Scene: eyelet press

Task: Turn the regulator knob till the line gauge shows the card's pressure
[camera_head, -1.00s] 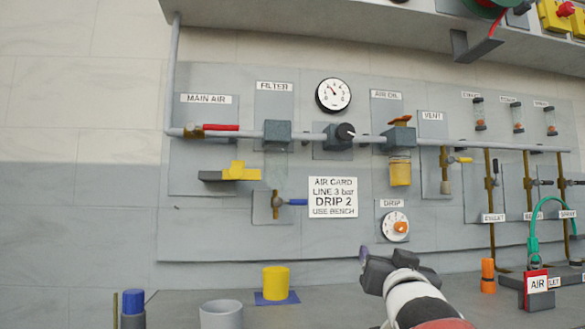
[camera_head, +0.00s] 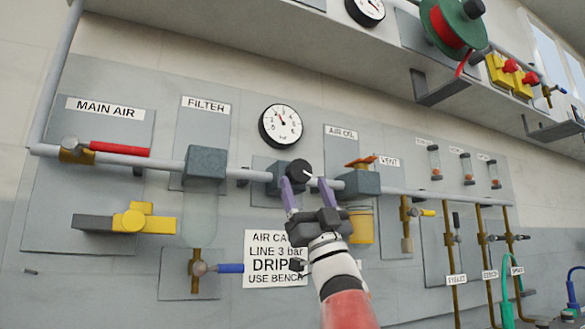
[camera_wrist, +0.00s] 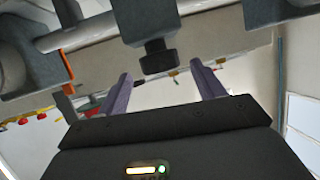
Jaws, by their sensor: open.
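The black regulator knob (camera_head: 299,170) sits on the regulator block in the grey pipe. It also shows dark and ridged in the wrist view (camera_wrist: 158,57). My gripper (camera_head: 307,186) is open, its two purple fingers pointing up at the knob. In the wrist view the fingers (camera_wrist: 163,84) stand apart, with the knob centred at the mouth of the gap; I see no contact. The round white line gauge (camera_head: 281,126) is above the regulator, its needle pointing up and left; its numbers are too small to read.
The filter (camera_head: 205,163) is left of the regulator and the air oil unit (camera_head: 361,184) close on its right. The red-handled main air valve (camera_head: 115,149) is far left. A shelf with a hose reel (camera_head: 452,22) overhangs at upper right.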

